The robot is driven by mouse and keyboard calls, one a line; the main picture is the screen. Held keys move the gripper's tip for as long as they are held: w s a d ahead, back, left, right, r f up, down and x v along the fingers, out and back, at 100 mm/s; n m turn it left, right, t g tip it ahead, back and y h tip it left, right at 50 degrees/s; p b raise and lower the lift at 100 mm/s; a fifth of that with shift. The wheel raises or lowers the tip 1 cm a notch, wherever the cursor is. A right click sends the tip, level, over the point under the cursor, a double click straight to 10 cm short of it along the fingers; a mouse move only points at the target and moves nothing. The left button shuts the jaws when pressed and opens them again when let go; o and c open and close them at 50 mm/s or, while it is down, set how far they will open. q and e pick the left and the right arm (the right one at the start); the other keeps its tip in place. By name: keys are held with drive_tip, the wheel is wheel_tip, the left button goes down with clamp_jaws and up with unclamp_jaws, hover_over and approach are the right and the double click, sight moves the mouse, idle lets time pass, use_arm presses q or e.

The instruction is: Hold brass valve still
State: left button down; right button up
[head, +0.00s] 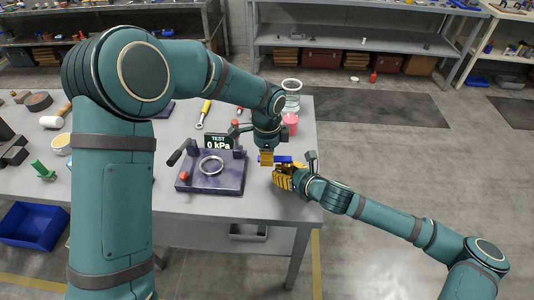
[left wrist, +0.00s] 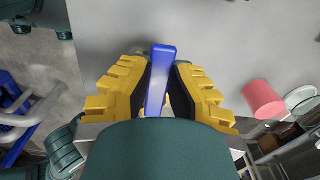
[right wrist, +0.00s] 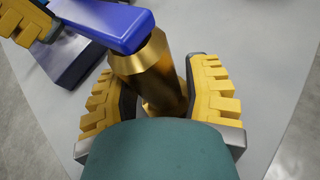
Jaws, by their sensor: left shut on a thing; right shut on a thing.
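The brass valve (right wrist: 148,72) is a gold-coloured body with a blue handle (right wrist: 112,25) across its top. My right gripper (head: 285,178) is shut on the brass body, with one yellow finger on each side in the right wrist view. My left gripper (head: 266,158) is shut on the blue handle, which stands between its fingers in the left wrist view (left wrist: 160,78). In the head view the brass body is mostly hidden by the grippers. The valve is at the right part of the grey table; I cannot tell whether it touches the top.
A dark test fixture (head: 212,171) with a ring lies left of the grippers. Its display (head: 218,142) reads "TEST 0 kPa". A pink cup (head: 290,123) and a clear jar (head: 291,95) stand behind. A yellow-handled tool (head: 204,110) lies further back. The table's right edge is close.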

drive_tip(key=shift+f, duration=0.3)
use_arm(q)
drive_tip(key=s+d+n, duration=0.5)
drive_tip(key=n, duration=1.1)
drive_tip(key=shift+s+d+f, duration=0.15)
drive_tip(key=shift+s+f, duration=0.1)
drive_tip(key=shift+s, duration=0.15)
drive_tip(key=shift+n, duration=0.3)
drive_tip(key=c, duration=0.8)
unclamp_jaws()
drive_tip(key=shift+d+r, duration=0.1)
